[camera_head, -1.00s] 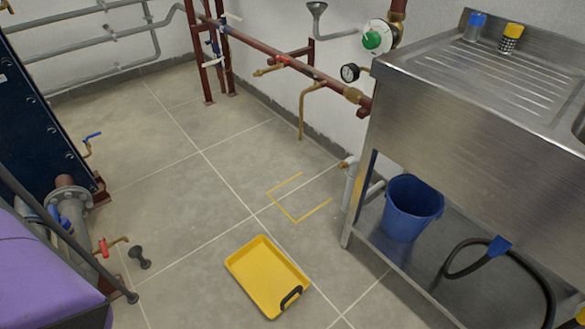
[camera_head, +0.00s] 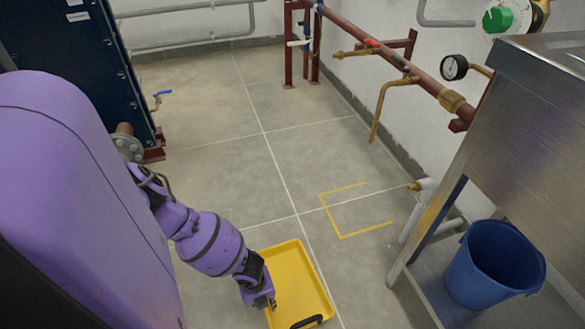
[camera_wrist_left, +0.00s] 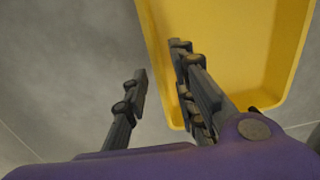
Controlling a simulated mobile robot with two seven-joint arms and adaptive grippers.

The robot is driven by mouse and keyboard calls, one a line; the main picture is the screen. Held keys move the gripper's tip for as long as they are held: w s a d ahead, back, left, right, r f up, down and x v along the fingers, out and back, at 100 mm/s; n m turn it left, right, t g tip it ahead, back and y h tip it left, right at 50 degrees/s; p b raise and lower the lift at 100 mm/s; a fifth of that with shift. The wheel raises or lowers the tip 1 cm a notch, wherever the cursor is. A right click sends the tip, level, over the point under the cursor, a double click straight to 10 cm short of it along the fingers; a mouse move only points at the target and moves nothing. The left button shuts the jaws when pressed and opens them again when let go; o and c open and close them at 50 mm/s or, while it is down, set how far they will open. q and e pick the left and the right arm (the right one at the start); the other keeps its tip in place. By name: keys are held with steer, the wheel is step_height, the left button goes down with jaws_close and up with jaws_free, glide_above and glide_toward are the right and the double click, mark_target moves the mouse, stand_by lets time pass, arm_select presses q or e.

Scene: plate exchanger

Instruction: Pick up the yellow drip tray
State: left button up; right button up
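My left gripper (camera_head: 262,300) is over the tray's left side in the head view. In the left wrist view my left gripper (camera_wrist_left: 159,60) is open, with nothing held between its fingers. There the long wall of the tray (camera_wrist_left: 155,62) runs between the fingers, one finger over the floor and one over the tray's inside. I cannot tell the height gap or any contact.
A yellow marked outline (camera_head: 341,236) is on the floor beyond the tray. A steel sink unit (camera_head: 530,125) with a blue bucket (camera_head: 490,265) on its low shelf stands at right. Red pipework (camera_head: 420,75) runs along the wall. The middle floor is clear.

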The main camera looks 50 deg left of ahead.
arm_select(q)
steer(key=shift+f, duration=0.5)
step_height(320, 180, down, 4)
steer(key=b, duration=0.2)
steer(key=shift+r+b, duration=0.1)
steer(key=shift+b, duration=0.3)
steer(key=shift+w+f, duration=0.1)
steer(key=shift+f, duration=0.15)
steer(key=shift+r, duration=0.1)
jaws_close()
arm_select(e)
steer(key=x, duration=0.2)
steer(key=shift+w+f, duration=0.2)
steer(key=shift+f, duration=0.15)
